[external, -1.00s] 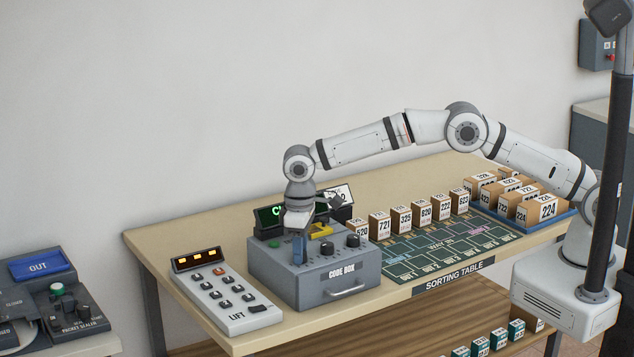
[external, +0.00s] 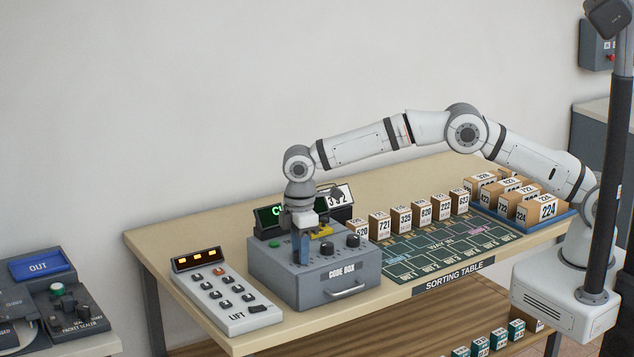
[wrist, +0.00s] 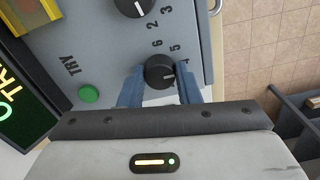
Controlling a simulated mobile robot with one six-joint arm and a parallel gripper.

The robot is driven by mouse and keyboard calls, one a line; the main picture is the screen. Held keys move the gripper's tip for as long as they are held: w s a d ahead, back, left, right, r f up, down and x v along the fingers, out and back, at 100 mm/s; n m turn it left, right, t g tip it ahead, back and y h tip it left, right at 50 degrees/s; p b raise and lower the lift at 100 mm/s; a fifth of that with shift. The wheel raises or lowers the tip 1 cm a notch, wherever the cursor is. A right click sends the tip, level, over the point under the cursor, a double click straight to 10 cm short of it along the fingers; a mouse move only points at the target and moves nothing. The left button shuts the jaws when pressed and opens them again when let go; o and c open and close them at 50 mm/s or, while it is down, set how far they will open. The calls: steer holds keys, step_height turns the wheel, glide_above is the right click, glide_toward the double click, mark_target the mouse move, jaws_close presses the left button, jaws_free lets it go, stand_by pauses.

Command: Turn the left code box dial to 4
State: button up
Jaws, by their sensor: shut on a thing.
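The grey code box (external: 272,272) sits on the table's near left part, with a row of black dials on top. My gripper (external: 301,256) points down at the left dial with blue fingers. In the wrist view the left dial (wrist: 159,71) is between the fingers, which are shut on it. Its white mark points right, slightly below the printed 4; the exact setting is hard to tell. The middle dial (external: 326,248) and right dial (external: 353,241) are free. The left dial is hidden in the external view.
A green button (wrist: 89,94) and a yellow part (external: 321,231) are close to my gripper. The green-lit display (external: 271,213) stands behind it. The lift keypad (external: 226,297) is left of the box. The sorting mat (external: 446,249) and numbered parcels are to the right.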

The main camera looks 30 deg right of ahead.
steer(key=shift+r, duration=0.1)
stand_by(0.3)
steer(key=o, duration=1)
steer(key=shift+r+b, duration=0.6)
steer(key=shift+r, duration=3.25)
